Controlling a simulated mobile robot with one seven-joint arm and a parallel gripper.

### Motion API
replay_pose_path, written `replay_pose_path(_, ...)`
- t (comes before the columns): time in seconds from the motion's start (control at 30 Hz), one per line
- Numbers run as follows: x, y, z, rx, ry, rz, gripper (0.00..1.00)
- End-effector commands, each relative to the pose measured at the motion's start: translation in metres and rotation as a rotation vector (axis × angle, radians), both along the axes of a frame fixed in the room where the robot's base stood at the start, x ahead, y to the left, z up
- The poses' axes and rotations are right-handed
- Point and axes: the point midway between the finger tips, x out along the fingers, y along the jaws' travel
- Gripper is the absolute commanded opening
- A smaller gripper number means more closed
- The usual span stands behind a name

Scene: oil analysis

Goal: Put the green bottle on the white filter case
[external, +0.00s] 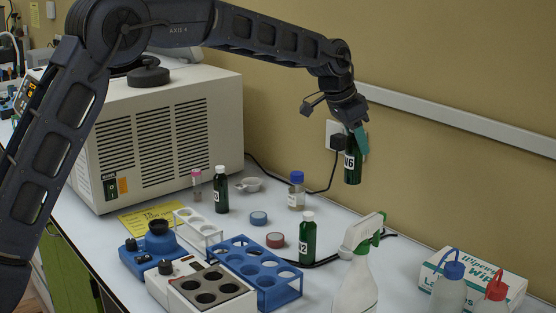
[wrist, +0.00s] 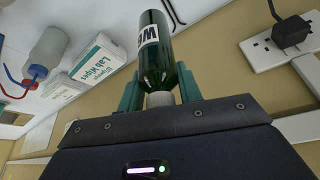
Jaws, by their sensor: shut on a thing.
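My gripper (external: 357,138) is shut on the neck end of a dark green bottle (external: 353,167) with a white label. The bottle hangs roughly upright, clear of the table, near the back wall. In the wrist view, the green bottle (wrist: 163,62) extends away from between the teal fingers of my gripper (wrist: 160,94), its cap end towards me. A small, pale round item (external: 250,184) lies on the table left of the held bottle; it may be the white filter case, but I cannot tell for sure.
Two other green bottles with white caps stand on the table, one at the back (external: 220,190) and one nearer (external: 307,238). A blue rack (external: 258,268), spray bottle (external: 356,285), blue-capped jar (external: 296,192) and wipes box (external: 510,285) stand around. A wall socket (wrist: 282,48) is close by.

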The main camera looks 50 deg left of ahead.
Motion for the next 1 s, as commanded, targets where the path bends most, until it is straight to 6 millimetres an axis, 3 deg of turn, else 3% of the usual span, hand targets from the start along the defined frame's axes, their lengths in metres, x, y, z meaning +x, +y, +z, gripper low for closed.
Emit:
replay_pose_path(0.1, 0.000, 0.000, -0.029, -0.001, 0.005, 0.000, 0.09)
replay_pose_path(0.5, 0.000, 0.000, -0.112, 0.000, 0.002, -0.001, 0.09)
replay_pose_path(0.87, 0.000, 0.000, -0.139, -0.001, 0.000, 0.000, 0.09)
replay_pose_path(1.0, 0.000, 0.000, -0.158, 0.000, 0.002, -0.001, 0.09)
